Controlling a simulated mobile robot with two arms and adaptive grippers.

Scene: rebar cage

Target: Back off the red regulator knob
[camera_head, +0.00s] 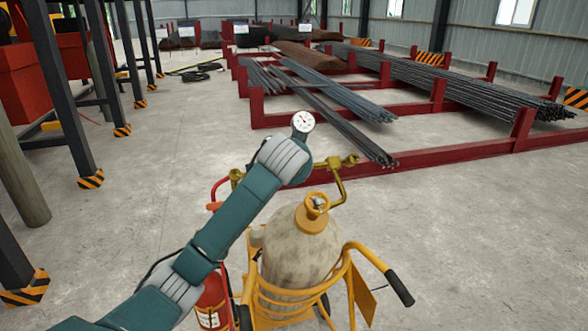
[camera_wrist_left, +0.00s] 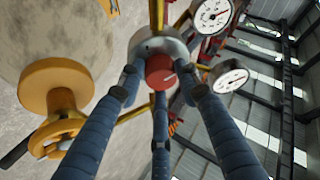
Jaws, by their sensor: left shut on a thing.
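The red regulator knob (camera_wrist_left: 160,72) sits at the centre of the left wrist view, on a silver regulator body (camera_wrist_left: 150,45). The fingers of my left gripper (camera_wrist_left: 160,88) are closed in around the knob from several sides. A white line shows on the knob's face. In the head view my left arm reaches from the lower left and its hand (camera_head: 285,160) covers the regulator, so the knob is hidden there. A white dial gauge (camera_head: 303,122) shows just beyond the hand; two gauges, one being the upper gauge (camera_wrist_left: 212,14), show in the wrist view. My right gripper is in neither view.
A beige gas cylinder (camera_head: 290,255) with a yellow valve cap (camera_head: 312,212) stands in a yellow cart (camera_head: 345,270) with black handles. A red cylinder (camera_head: 212,305) stands beside it. Red racks (camera_head: 440,150) of steel bars lie beyond. Concrete floor at left centre is clear.

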